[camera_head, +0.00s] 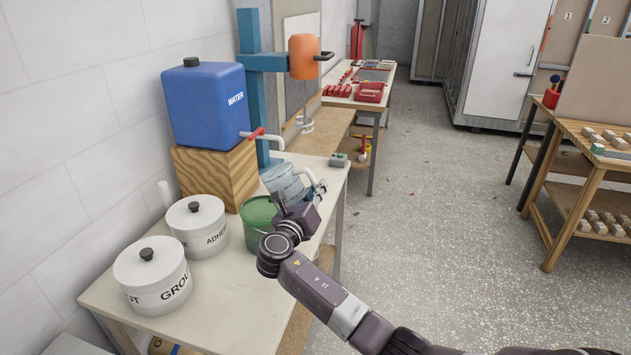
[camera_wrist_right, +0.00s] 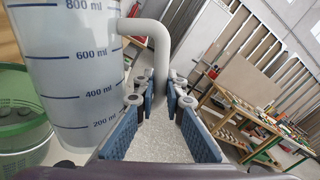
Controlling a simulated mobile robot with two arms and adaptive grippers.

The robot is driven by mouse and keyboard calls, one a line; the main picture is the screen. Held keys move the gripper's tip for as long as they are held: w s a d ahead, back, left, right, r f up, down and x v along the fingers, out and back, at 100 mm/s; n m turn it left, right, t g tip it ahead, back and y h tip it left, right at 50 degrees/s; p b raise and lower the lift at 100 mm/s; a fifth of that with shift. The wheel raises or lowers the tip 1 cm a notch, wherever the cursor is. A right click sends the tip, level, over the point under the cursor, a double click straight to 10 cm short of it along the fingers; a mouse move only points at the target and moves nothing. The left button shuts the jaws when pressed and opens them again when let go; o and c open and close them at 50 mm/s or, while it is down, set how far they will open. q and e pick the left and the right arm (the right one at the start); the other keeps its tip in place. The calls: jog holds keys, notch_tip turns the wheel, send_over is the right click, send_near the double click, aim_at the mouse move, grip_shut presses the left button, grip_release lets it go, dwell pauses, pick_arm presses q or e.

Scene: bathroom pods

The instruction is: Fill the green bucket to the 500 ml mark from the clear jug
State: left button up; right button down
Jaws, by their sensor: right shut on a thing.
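The clear jug (camera_head: 282,181) is on or just above the bench in front of the water tank; I cannot tell if its base touches. In the right wrist view the jug (camera_wrist_right: 75,75) shows blue marks from 200 to 800 ml; its water level is unclear. My right gripper (camera_head: 306,195) is shut on the jug's grey handle (camera_wrist_right: 160,45). The green bucket (camera_head: 258,222) stands on the bench just in front of the jug, partly hidden by my right arm. It also shows at the left edge of the wrist view (camera_wrist_right: 22,138). My left gripper is out of view.
The blue water tank (camera_head: 205,100) sits on a wooden block (camera_head: 215,172), its red-handled tap (camera_head: 262,136) reaching above the jug. White adhesive (camera_head: 197,228) and grout (camera_head: 151,278) pots stand left of the bucket. A small grey-green block (camera_head: 339,160) lies at the bench's far end.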

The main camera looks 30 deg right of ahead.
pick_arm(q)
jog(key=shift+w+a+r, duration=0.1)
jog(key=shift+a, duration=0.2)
pick_arm(e)
jog(key=shift+r, duration=0.15)
